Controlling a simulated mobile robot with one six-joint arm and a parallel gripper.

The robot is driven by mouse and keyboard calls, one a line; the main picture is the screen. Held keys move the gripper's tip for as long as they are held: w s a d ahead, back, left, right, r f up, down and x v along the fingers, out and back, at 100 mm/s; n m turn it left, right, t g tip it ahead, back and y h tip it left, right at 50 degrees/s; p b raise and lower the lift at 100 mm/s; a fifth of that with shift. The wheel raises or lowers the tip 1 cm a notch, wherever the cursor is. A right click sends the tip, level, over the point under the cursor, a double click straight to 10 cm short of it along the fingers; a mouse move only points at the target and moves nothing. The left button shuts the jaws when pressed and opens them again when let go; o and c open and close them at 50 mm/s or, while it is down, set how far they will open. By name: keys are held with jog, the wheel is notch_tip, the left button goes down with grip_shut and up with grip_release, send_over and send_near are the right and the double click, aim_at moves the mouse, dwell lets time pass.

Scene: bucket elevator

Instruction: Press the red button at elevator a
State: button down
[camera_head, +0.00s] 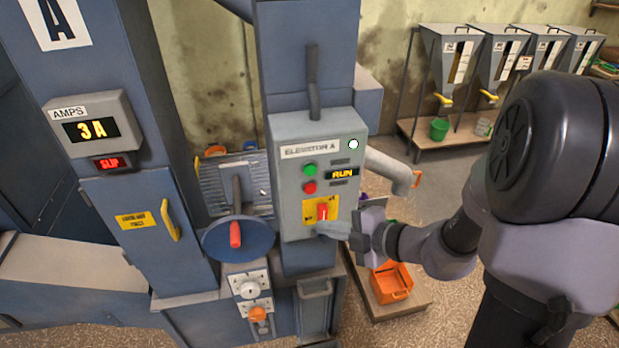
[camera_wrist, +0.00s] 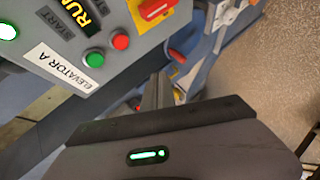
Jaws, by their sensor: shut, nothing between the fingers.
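The red button (camera_head: 310,187) is on the grey control box labelled ELEVATOR A (camera_head: 290,126), just below a green button (camera_head: 309,169). The red button also shows in the wrist view (camera_wrist: 121,41), with the green button (camera_wrist: 92,57) beside it. My gripper (camera_head: 328,230) is shut and empty, in front of the lower part of the box. It is below the red button and just under a red rotary switch (camera_head: 322,211) on a yellow plate. In the wrist view its fingers (camera_wrist: 158,92) point toward the box's edge, apart from the button.
A pipe (camera_head: 392,166) sticks out right of the box. A blue disc with a red handle (camera_head: 235,235) is at the left. An orange crate (camera_head: 391,283) stands on the low platform below.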

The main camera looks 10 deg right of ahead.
aim_at(310, 189)
jog(key=shift+a, duration=0.1)
jog(key=w, duration=0.8)
jog(key=shift+w, duration=0.35)
jog(key=shift+w+p, duration=0.15)
jog(key=shift+p, duration=0.3)
dwell(1.4)
jog(key=shift+w, duration=0.3)
jog(key=shift+w+p, duration=0.45)
jog(key=shift+p, duration=0.2)
dwell(0.5)
jog(key=shift+s, duration=0.9)
